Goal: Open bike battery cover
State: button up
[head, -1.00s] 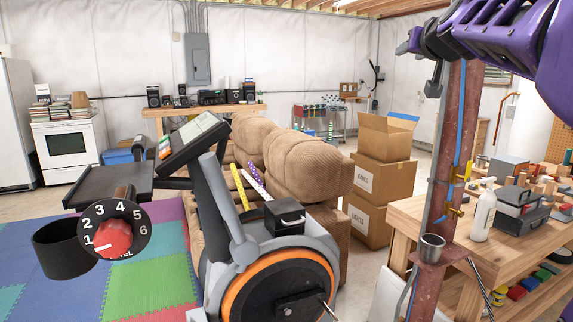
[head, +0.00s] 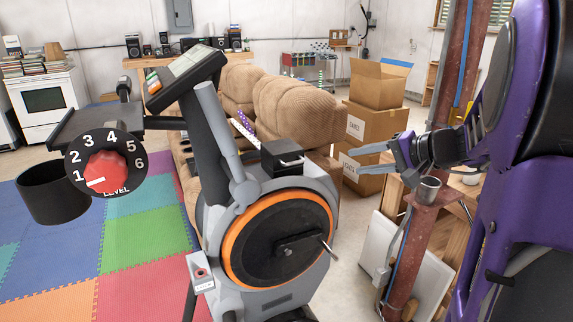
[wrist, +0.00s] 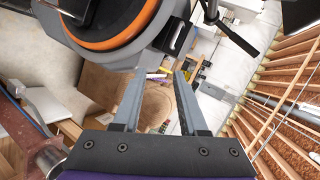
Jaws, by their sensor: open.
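The exercise bike (head: 215,262) has a grey body and an orange-rimmed black wheel cover. A black box (head: 282,157) with a pale handle on its right side sits on top of the body; it looks closed. I cannot tell for sure that it is the battery cover. The box and handle also show in the wrist view (wrist: 182,37), beyond the fingertips. My gripper (head: 352,158) is open and empty, right of the box at about its height and apart from it. In the wrist view, my two grey fingers (wrist: 160,75) stand apart with nothing between them.
A rusty red post (head: 419,250) with a metal cup stands right of the bike, close to my arm. A brown recliner (head: 300,105) and cardboard boxes (head: 376,124) are behind. A panel (head: 385,250) leans near the post. Foam mats (head: 130,285) cover the left floor.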

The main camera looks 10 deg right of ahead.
jog(key=s+f+m+t+y, duration=0.1)
jog(key=s+f+y, duration=0.1)
jog(key=m, duration=0.1)
send_near(295, 164)
jog(key=shift+t+y, duration=0.3)
jog(key=shift+t, duration=0.1)
jog(key=x, duration=0.6)
jog(key=b+x, duration=0.1)
jog(key=x, duration=0.2)
jog(key=shift+s+d+f, duration=0.1)
jog(key=shift+f, duration=0.3)
grip_shut()
dwell(0.6)
